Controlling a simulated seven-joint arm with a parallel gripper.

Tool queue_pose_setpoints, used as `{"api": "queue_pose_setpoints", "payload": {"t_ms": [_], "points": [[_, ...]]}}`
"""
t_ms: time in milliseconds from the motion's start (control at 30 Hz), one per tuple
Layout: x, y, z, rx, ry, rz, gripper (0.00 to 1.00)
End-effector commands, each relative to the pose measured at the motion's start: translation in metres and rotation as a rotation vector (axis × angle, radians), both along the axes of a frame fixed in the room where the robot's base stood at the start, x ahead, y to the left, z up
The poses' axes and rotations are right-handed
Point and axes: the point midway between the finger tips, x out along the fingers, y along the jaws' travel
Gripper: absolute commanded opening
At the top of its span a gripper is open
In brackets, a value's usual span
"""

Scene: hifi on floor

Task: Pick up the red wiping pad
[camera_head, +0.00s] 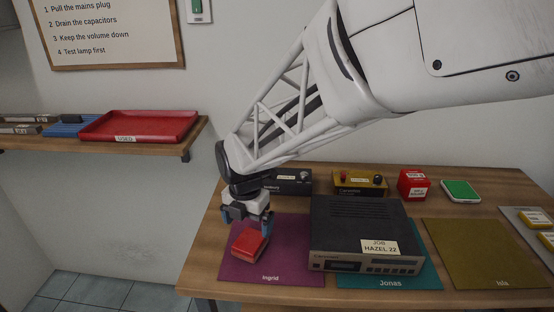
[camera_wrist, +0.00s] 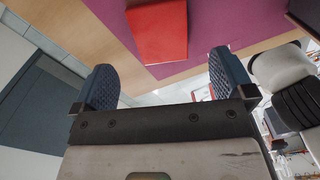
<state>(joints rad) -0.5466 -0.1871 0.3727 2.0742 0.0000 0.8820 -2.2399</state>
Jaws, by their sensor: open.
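The red wiping pad (camera_head: 248,243) is a small red block on the purple mat labelled Ingrid (camera_head: 285,268), near the table's left end. My gripper (camera_head: 248,222) points down just above and behind it in the head view, with its blue fingers apart. In the wrist view the pad (camera_wrist: 158,32) shows beyond the gap between the open fingers of my gripper (camera_wrist: 165,78). Nothing is between the fingers, and the pad looks apart from both. The pad's far side is partly hidden by the gripper in the head view.
A dark hi-fi unit (camera_head: 360,228) marked Job Hazel 22 stands close to the right, on the teal Jonas mat (camera_head: 425,270). Behind are a black box (camera_head: 290,182), a Carnelian box (camera_head: 360,180) and a red box (camera_head: 412,184). The olive Isla mat (camera_head: 475,250) is clear.

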Motion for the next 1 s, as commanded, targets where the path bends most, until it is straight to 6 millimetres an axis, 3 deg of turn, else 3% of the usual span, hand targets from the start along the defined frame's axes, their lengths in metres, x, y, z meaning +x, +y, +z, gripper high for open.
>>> {"api": "queue_pose_setpoints", "payload": {"t_ms": [200,667,1000], "points": [[0.0,0.0,-0.015,0.0,0.0,-0.001,1.0],[0.0,-0.001,-0.021,0.0,0.0,-0.001,1.0],[0.0,-0.001,-0.057,-0.001,0.001,-0.001,1.0]]}}
